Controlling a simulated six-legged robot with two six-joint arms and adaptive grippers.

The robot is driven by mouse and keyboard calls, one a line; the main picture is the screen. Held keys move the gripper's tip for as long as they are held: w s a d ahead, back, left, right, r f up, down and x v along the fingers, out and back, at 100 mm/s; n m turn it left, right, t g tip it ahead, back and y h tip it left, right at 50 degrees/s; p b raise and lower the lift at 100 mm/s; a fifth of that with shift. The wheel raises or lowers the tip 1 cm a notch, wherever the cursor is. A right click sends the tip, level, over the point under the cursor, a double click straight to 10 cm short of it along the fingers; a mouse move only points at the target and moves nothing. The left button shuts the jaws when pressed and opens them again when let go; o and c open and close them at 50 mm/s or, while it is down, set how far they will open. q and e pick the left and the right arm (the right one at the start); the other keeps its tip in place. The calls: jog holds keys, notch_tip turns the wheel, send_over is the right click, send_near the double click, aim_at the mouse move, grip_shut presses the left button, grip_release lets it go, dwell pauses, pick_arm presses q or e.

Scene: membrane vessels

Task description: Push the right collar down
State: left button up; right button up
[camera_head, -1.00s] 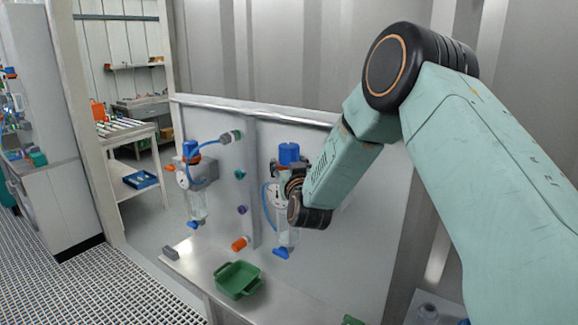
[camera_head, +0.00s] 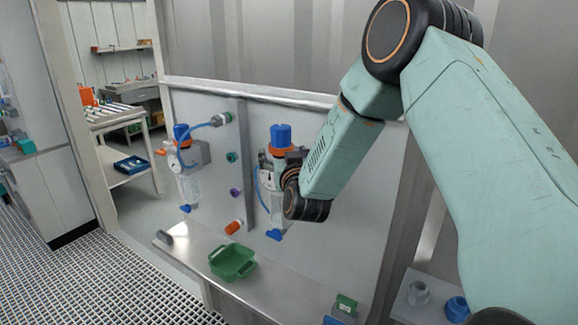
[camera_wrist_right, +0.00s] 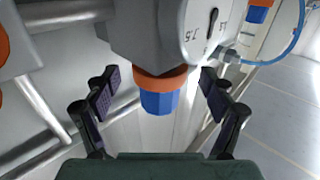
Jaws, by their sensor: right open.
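The right vessel (camera_head: 278,212) is clear, with a blue cap (camera_head: 281,136) and an orange collar (camera_head: 272,151) under it, on the upright panel. My right gripper (camera_head: 287,163) is at collar height, partly hidden by its own wrist. In the right wrist view the vessel head is upside down: the collar (camera_wrist_right: 160,79) and cap (camera_wrist_right: 158,101) lie between the two spread fingers of my right gripper (camera_wrist_right: 158,84). Gaps show on both sides, and the fingers hold nothing. A round gauge (camera_wrist_right: 208,30) is beside the collar. My left gripper is not in view.
A similar left vessel (camera_head: 188,187) with a blue cap stands on the same panel (camera_head: 365,175). A green tray (camera_head: 214,272) sits on the ledge below. A blue hose runs close to the right vessel. Free floor grating (camera_head: 110,285) lies to the left.

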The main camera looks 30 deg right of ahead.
aim_at(281, 148)
jog(key=v, duration=0.8)
jog(key=shift+s+a, duration=0.2)
jog(key=shift+s, duration=0.05)
jog(key=x, duration=1.1)
jog(key=shift+w+d, duration=0.15)
jog(key=shift+w+d+r, duration=0.15)
jog(key=shift+w, duration=0.15)
jog(key=shift+s, duration=0.15)
